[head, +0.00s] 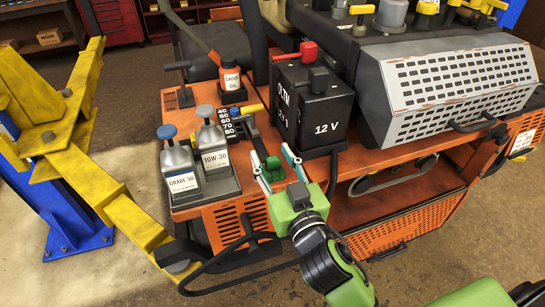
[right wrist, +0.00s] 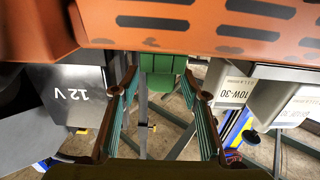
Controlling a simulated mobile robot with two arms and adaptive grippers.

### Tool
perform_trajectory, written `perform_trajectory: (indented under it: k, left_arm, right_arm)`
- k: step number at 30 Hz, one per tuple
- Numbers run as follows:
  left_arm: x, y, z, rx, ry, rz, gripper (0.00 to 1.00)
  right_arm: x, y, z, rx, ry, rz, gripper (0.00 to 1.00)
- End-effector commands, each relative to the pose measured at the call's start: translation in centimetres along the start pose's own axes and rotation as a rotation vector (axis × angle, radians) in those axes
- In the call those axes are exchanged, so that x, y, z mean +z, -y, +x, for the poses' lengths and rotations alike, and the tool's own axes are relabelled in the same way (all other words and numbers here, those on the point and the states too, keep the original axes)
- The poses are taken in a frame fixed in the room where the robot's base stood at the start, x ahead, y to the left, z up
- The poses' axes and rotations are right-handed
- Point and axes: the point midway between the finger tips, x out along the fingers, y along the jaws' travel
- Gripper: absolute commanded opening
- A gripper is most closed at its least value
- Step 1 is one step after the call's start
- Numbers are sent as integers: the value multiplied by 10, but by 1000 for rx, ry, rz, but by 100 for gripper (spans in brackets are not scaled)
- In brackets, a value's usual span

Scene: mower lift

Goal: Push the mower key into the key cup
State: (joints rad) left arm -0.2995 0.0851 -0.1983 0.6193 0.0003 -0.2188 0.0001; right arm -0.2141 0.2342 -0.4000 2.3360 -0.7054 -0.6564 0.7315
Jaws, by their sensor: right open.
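My right gripper (head: 272,154) is open at the front edge of the orange mower deck, between the oil bottles and the black battery. A small green piece (head: 273,168) lies between its spread fingers; it may be the mower key, but I cannot tell for sure. In the right wrist view, the open gripper (right wrist: 160,78) has a green ribbed block (right wrist: 163,64) between its far ends, with gaps beside both fingers. No key cup can be made out clearly; part of that area is hidden by the fingers. My left gripper is out of view.
A black 12 V battery (head: 312,107) stands right of the gripper. Grey oil bottles (head: 180,170) stand left, and an orange drive oil bottle (head: 231,76) behind. A yellow lift arm (head: 125,212) stands at left.

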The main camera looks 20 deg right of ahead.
Motion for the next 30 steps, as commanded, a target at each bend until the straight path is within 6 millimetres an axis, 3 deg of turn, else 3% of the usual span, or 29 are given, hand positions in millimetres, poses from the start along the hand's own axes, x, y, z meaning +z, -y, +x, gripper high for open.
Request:
perform_trajectory:
  k: [15,30]
  left_arm:
    - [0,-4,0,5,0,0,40]
    - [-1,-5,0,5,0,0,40]
  right_arm:
    - [1,0,-62,1,3,3,41]
    - [0,0,-73,1,0,0,41]
